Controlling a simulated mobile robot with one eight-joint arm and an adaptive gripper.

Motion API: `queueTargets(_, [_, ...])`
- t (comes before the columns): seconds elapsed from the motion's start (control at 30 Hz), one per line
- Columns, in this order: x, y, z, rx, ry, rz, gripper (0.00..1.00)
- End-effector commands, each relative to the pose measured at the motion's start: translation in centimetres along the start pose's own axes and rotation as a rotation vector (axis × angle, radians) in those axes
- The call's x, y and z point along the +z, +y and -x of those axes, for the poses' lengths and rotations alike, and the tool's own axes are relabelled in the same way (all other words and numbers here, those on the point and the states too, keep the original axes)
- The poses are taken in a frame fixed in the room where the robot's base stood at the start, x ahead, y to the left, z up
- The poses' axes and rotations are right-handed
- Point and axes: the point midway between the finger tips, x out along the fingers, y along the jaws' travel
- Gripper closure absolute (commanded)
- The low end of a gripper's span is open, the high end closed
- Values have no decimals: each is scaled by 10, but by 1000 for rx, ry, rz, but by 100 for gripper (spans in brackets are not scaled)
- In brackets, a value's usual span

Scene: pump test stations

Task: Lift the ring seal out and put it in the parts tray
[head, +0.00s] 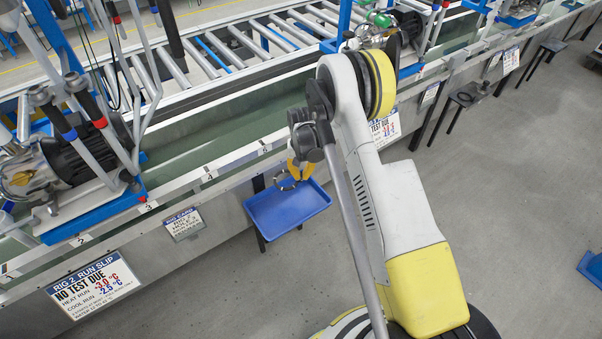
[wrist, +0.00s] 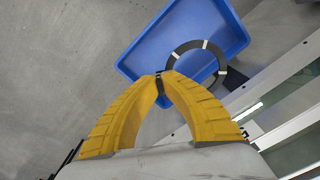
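The ring seal is a thin dark ring with light marks (wrist: 221,62). In the wrist view its near side lies between my fingertips (wrist: 164,76), which are closed together on it. In the head view my gripper (head: 298,173), with yellow fingers pointing down, holds the ring seal (head: 284,185) over the far part of the parts tray. The parts tray is a shallow blue tray (head: 280,216) beside the bench front. In the wrist view the tray (wrist: 150,48) lies below the ring, which overlaps its right side. The ring appears to hang above the tray floor.
A long bench with a metal edge (head: 215,168) runs behind the tray. A pump rig (head: 75,150) stands on it at left, and another (head: 375,30) stands at the back. A rig card (head: 184,224) hangs left of the tray. The grey floor in front is clear.

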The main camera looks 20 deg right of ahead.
Motion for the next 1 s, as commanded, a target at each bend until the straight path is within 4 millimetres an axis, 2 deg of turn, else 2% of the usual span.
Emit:
queueTargets(0.17, [0, 0, -15, 0, 0, -1, 100])
queueTargets(1.0, [0, 0, -125, 0, 0, 0, 100])
